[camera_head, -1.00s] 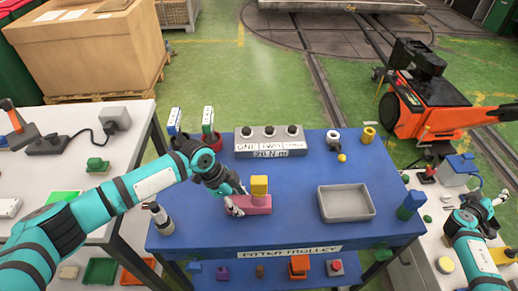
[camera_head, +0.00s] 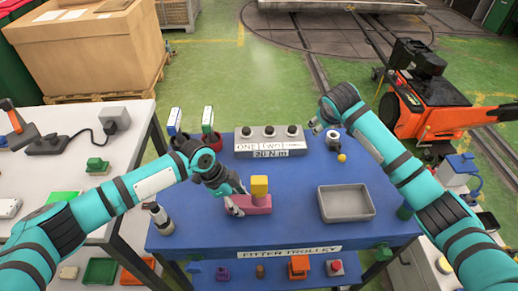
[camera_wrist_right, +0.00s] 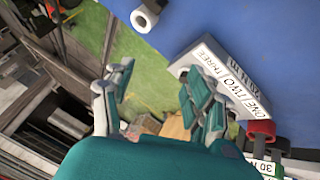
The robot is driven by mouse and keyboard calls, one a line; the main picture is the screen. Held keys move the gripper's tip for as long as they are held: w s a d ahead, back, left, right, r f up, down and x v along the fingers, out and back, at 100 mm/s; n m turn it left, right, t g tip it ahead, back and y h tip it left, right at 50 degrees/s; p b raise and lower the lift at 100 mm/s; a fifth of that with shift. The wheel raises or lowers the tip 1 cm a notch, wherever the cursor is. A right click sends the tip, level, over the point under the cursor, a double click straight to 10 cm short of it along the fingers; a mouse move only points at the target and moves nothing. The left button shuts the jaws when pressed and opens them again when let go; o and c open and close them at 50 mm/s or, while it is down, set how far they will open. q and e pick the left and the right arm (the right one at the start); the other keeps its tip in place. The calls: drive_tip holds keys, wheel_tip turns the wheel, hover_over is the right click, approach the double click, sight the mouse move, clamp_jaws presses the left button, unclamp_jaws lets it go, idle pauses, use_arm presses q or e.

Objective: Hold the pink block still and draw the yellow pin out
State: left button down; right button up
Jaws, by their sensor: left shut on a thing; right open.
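The pink block (camera_head: 257,206) lies on the blue trolley top. The yellow pin (camera_head: 259,186) stands upright in it, its wide head showing above the block. My left gripper (camera_head: 234,204) is shut on the left end of the pink block. My right gripper (camera_head: 318,127) is raised over the far right part of the trolley, well away from the block. In the right wrist view it (camera_wrist_right: 160,115) is open with nothing between its fingers. The pin's lower part is hidden in the block.
A grey tray (camera_head: 346,216) sits right of the block. A labelled box with black knobs (camera_head: 270,153) stands behind it. A white ring (camera_head: 333,136) and a small yellow ball (camera_head: 342,158) lie near my right gripper.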

drive_tip(key=s+a+r+n+g+y, duration=0.1)
drive_tip(key=s+a+r+n, duration=0.15)
drive_tip(key=a, duration=0.45)
drive_tip(key=s+a+r+n+g+y, duration=0.1)
drive_tip(key=s+a+r+n+g, duration=0.2)
drive_tip(key=a, duration=0.4)
drive_tip(key=r+n+g, duration=0.2)
drive_tip(key=n+g, duration=0.1)
drive_tip(key=n, duration=0.5)
hover_over(259, 180)
drive_tip(key=shift+f+h, duration=0.25)
drive_tip(key=shift+h, duration=0.05)
wheel_tip(259, 180, down, 11)
drive_tip(key=shift+c, duration=0.4)
clamp_jaws()
